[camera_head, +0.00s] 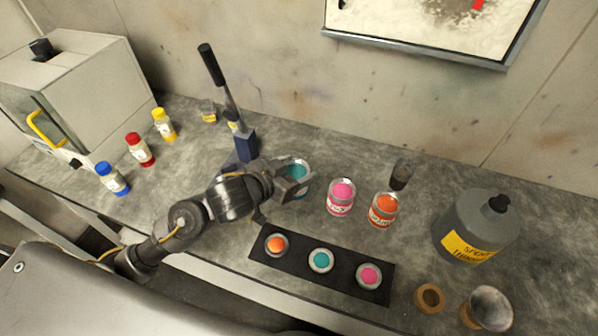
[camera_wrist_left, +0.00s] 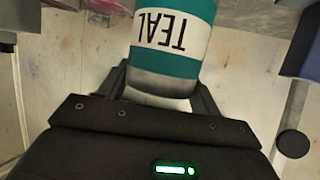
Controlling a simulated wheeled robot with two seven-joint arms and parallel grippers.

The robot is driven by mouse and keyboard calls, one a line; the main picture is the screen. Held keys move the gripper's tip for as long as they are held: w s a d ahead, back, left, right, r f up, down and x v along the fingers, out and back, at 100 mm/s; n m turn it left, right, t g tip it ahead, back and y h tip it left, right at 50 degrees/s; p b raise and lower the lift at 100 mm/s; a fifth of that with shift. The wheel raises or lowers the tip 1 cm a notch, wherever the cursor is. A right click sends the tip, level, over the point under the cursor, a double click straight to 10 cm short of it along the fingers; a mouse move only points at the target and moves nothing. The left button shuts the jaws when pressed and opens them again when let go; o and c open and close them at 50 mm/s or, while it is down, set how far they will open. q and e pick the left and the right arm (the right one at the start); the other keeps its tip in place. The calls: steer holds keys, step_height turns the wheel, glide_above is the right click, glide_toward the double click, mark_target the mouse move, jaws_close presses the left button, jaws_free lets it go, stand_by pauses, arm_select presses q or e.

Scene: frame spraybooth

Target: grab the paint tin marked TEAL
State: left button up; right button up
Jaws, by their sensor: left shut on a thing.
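The paint tin marked TEAL (camera_head: 297,170) stands at the left end of a row of tins in the head view, with teal paint at its open top. It fills the upper middle of the left wrist view (camera_wrist_left: 172,40), its label reading upside down. My left gripper (camera_head: 284,188) is at the tin's near left side in the head view. In the wrist view its fingers (camera_wrist_left: 162,92) are on both sides of the tin, shut on it. I cannot tell whether the tin is touching the bench. My right gripper is not in view.
A pink tin (camera_head: 341,196) and an orange tin (camera_head: 384,209) stand to the right. A lever tool (camera_head: 245,145) stands just behind left. A black strip (camera_head: 295,264) with three paint samples lies in front. A thinner jug (camera_head: 476,228) is at the right.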

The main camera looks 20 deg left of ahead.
arm_select(q)
steer(key=s+r+p, duration=0.4)
steer(key=s, duration=0.5)
steer(key=shift+s+r, duration=0.15)
steer(key=shift+r, duration=0.1)
